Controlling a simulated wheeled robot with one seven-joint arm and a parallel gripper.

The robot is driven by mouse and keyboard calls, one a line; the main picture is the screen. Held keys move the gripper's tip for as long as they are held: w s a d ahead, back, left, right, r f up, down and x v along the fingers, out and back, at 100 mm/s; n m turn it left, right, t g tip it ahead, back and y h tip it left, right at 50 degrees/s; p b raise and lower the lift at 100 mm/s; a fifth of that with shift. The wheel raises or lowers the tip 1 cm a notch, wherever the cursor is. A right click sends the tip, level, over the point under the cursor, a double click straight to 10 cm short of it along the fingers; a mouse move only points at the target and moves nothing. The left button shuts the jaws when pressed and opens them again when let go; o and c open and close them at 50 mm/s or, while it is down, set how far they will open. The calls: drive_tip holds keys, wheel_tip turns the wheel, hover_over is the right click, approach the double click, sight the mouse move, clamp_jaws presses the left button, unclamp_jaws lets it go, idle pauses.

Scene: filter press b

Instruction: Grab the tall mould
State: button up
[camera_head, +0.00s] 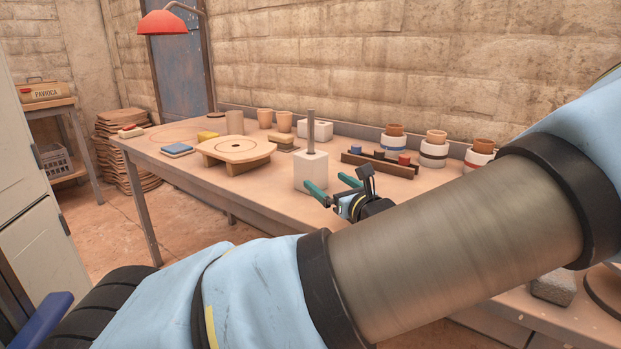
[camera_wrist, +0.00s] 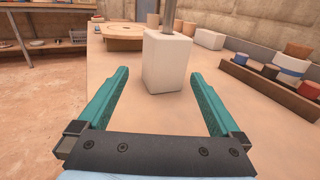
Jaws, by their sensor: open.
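The white block-shaped mould (camera_head: 311,171) stands upright on the table, with a grey metal rod (camera_head: 311,130) rising from its top. In the wrist view the mould (camera_wrist: 167,62) stands ahead of my gripper, between the lines of the two fingers, with the top of the rod cut off by the frame. My gripper (camera_head: 333,187) has teal fingers and is open and empty. In the wrist view the fingertips of my gripper (camera_wrist: 158,78) are apart, one toward each side of the mould. I cannot tell whether either touches it.
A round wooden stand (camera_head: 236,149) sits left of the mould. A dark rack with coloured blocks (camera_head: 381,162) and several banded pots (camera_head: 434,150) stand to the right. A white block (camera_head: 316,129) and clay cups (camera_head: 265,118) are behind. The tabletop in front of the mould is clear.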

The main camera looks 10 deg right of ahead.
sight(317, 171)
drive_tip(key=shift+w+d, duration=0.15)
drive_tip(key=shift+d, duration=0.2)
drive_tip(key=x, duration=0.5)
drive_tip(key=shift+w+r, duration=0.1)
drive_tip(key=shift+x, duration=2.65)
drive_tip(key=shift+c, duration=0.4)
clamp_jaws()
